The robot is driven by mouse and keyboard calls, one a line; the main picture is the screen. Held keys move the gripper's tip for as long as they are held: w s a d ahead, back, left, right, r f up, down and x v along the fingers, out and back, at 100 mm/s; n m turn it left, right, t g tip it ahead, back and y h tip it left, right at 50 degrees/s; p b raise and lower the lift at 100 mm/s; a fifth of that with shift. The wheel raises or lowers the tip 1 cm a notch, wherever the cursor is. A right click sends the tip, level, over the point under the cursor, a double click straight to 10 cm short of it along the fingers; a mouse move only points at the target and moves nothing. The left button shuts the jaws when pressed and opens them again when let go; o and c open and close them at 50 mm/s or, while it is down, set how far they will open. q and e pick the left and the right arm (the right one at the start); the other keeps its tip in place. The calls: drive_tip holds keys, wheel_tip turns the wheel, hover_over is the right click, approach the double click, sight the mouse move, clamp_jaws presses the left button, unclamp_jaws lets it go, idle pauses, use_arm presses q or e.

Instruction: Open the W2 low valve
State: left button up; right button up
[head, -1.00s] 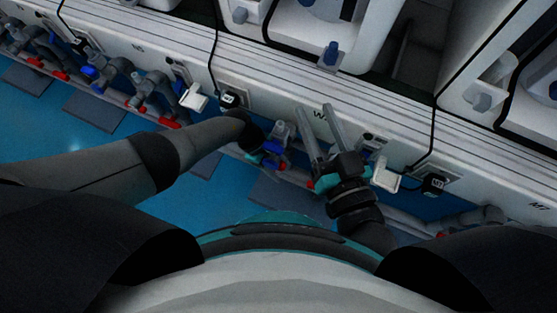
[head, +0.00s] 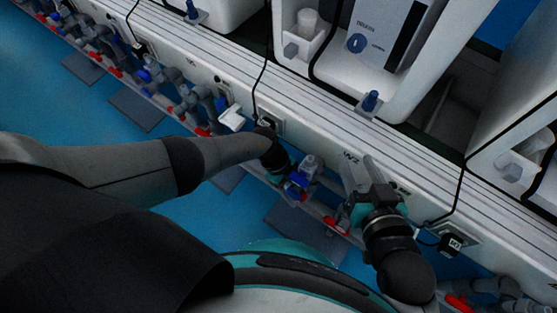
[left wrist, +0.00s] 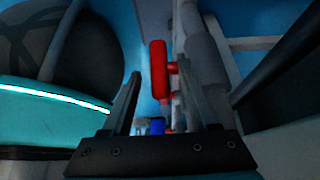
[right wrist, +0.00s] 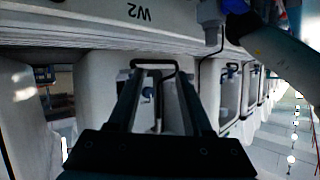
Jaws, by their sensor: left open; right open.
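Under the W2 label (head: 350,157) on the white bench front is grey pipework with a blue valve handle (head: 297,186) and a red valve handle (head: 336,226). My left gripper (head: 288,172) is beside the blue handle in the head view; its fingers are hard to make out there. In the left wrist view my left gripper (left wrist: 160,88) is open, with a red handle (left wrist: 159,70) ahead between its fingers, and a blue part (left wrist: 157,125) lower down. I see no contact. My right gripper (head: 368,176) is open and empty near the bench front, right of the label; its fingers (right wrist: 158,85) frame only background.
More valves with blue (head: 144,75) and red (head: 202,132) handles line the bench to the left. Blue floor (head: 180,220) is open below.

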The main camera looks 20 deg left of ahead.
drive_tip(key=s+d+g+h+p, duration=0.4)
drive_tip(key=s+d+g, duration=0.15)
drive_tip(key=d, duration=0.25)
use_arm(q)
drive_tip(key=p+v, duration=0.4)
drive_tip(key=v, duration=0.8)
drive_tip(key=shift+r+p, duration=0.25)
drive_tip(key=shift+p, duration=0.1)
use_arm(e)
wheel_tip(320, 180, down, 10)
drive_tip(key=s+g, duration=0.1)
drive_tip(key=g, duration=0.2)
drive_tip(key=shift+s+d+r+m, duration=0.2)
drive_tip(key=shift+d+r+m, duration=0.1)
drive_tip(key=shift+d, duration=0.1)
use_arm(q)
drive_tip(key=shift+s+a, duration=0.1)
use_arm(e)
drive_tip(key=shift+g+h, duration=0.25)
drive_tip(key=shift+h, duration=0.05)
